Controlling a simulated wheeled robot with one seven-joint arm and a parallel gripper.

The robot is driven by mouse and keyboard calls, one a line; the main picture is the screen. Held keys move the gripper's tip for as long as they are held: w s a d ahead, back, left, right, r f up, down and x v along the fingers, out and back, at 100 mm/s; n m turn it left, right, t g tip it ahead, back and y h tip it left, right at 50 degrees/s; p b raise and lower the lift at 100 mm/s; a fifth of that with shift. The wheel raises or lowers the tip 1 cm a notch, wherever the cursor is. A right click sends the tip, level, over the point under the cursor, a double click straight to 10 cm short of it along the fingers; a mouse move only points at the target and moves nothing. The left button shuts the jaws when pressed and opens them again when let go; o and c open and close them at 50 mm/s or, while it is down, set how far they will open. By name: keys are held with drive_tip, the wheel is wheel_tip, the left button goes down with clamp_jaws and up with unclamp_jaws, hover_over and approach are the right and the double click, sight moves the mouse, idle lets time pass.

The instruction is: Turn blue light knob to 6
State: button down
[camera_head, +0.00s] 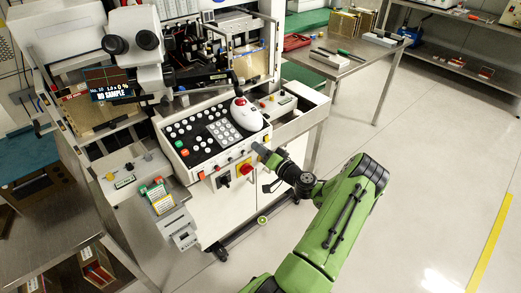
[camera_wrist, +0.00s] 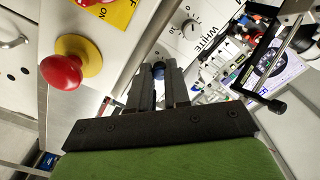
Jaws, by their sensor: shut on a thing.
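My gripper (camera_wrist: 159,84) points at the front of the machine's control console (camera_head: 185,138). In the wrist view its two dark fingers are closed around a small dark blue knob (camera_wrist: 158,68), of which only the top shows between the fingertips. The scale around this knob is hidden by the fingers, so its setting cannot be read. In the head view the gripper (camera_head: 262,150) meets the console's right front corner, and the blue knob cannot be made out there. A second knob with a dial (camera_wrist: 188,28), by the word WHITE, is next to the held one.
A red mushroom button (camera_wrist: 60,72) on a yellow base sticks out left of the fingers in the wrist view. A red switch on a yellow plate (camera_head: 243,168) and a black rotary switch (camera_head: 223,180) are below the console. The floor (camera_head: 420,170) at right is clear.

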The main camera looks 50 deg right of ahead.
drive_tip(key=shift+f+m+p, duration=0.1)
drive_tip(key=shift+m+p, duration=0.7)
drive_tip(key=shift+m, duration=4.2)
drive_tip(key=c, duration=1.1)
unclamp_jaws()
drive_tip(key=shift+s, duration=0.1)
drive_tip(key=p+v, duration=0.1)
drive_tip(key=v, duration=1.4)
drive_tip(key=shift+s+p, duration=0.35)
drive_tip(key=shift+w+a, duration=0.1)
